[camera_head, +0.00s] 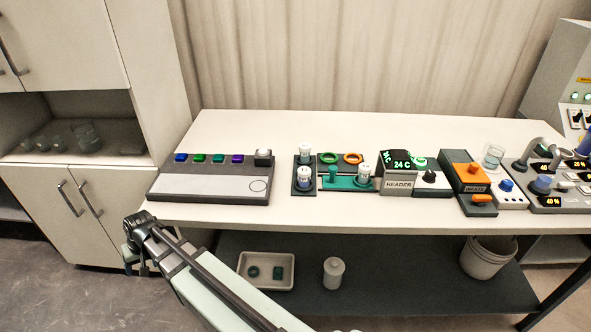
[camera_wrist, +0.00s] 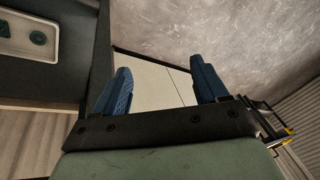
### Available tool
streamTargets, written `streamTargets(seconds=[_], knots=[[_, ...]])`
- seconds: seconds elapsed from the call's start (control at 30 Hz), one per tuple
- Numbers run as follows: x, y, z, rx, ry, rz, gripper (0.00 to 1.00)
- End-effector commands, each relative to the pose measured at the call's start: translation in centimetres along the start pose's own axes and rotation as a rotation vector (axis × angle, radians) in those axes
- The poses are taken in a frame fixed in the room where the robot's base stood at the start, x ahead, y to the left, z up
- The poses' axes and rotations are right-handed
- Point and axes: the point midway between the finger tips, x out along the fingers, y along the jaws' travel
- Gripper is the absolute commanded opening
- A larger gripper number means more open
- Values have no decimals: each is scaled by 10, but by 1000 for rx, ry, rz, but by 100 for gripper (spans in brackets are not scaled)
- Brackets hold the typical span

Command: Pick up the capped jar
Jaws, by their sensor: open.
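A white jar with a lid (camera_head: 333,271) stands upright on the dark lower shelf, right of a white tray. Small white-capped containers also stand on the table, one at the left (camera_head: 304,177) and one on the green rack (camera_head: 364,174); I cannot tell from the picture alone which one the task names. My gripper (camera_head: 137,262) hangs left of the table's front left corner, well away from all of these. In the wrist view its two blue fingers (camera_wrist: 160,75) are apart with nothing between them. No jar shows in the wrist view.
The white tray (camera_head: 265,285) with two small teal pieces lies on the lower shelf (camera_head: 395,290); it also shows in the wrist view (camera_wrist: 22,52). The tabletop (camera_head: 235,124) overhangs this shelf. A white bucket (camera_head: 486,262) stands at the shelf's right. A cabinet (camera_head: 95,205) stands at left.

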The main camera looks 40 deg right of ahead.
Motion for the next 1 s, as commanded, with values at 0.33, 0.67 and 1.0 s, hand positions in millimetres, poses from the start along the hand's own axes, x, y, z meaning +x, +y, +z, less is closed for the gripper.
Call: streamTargets(seconds=[0.33, 0.67, 1.0], knots=[[-95, -52, -77, 20, 156, -93, 73], [-196, 5, -135, 165, 260, -89, 73], [-258, 154, -135, 397, 272, 53, 73]])
